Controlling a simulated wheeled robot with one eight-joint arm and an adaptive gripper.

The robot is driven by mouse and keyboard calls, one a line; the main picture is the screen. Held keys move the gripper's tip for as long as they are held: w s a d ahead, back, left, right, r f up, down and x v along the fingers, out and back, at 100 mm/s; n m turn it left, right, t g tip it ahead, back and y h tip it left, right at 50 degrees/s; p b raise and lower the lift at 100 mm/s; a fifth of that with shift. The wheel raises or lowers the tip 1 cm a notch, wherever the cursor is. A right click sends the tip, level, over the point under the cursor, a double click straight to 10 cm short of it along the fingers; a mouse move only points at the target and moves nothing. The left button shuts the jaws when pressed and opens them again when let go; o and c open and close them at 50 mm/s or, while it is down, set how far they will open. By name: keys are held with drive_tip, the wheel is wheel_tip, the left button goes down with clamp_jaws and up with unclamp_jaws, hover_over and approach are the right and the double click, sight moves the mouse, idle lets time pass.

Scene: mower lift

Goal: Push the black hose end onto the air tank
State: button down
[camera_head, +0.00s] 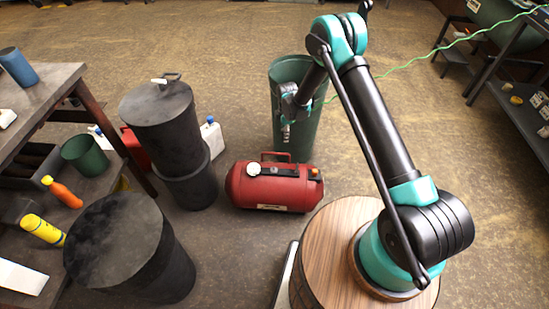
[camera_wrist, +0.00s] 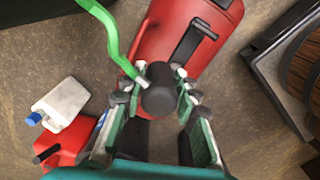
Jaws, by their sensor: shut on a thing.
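The red air tank (camera_head: 275,200) lies on the floor, with a handle, a round white gauge and a small orange part on top. Part of the tank (camera_wrist: 160,38) shows at the top of the wrist view. My gripper (camera_head: 286,138) points down above and behind the tank in the head view, apart from it. In the wrist view my gripper (camera_wrist: 160,76) is shut on the black hose end (camera_wrist: 159,98), a dark round piece with the green hose (camera_wrist: 117,48) joined to it. The tank's fitting for the hose cannot be made out.
A dark green barrel (camera_head: 305,110) stands just behind my gripper. Black drums (camera_head: 165,120) and a cluttered workbench (camera_head: 60,75) are to the left. The green hose (camera_head: 450,43) trails away to the upper right. Open floor lies behind the barrel.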

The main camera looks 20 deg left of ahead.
drive_tip(key=shift+n, duration=0.3)
drive_tip(key=s+a+f, duration=0.1)
drive_tip(key=s+f, duration=0.1)
drive_tip(key=f, duration=0.1)
drive_tip(key=s+f, duration=0.3)
drive_tip(key=s+a+f, duration=0.1)
drive_tip(key=s+f, duration=0.1)
drive_tip(key=f, duration=0.1)
drive_tip(key=shift+s+a+f, duration=0.25)
drive_tip(key=shift+a+f, duration=0.05)
drive_tip(key=shift+a, duration=0.05)
drive_tip(key=shift+f, duration=2.85)
drive_tip(key=shift+r, duration=0.5)
drive_tip(key=shift+r, duration=0.3)
drive_tip(key=shift+r, duration=0.4)
drive_tip(key=shift+r, duration=0.35)
drive_tip(key=shift+f, duration=1.15)
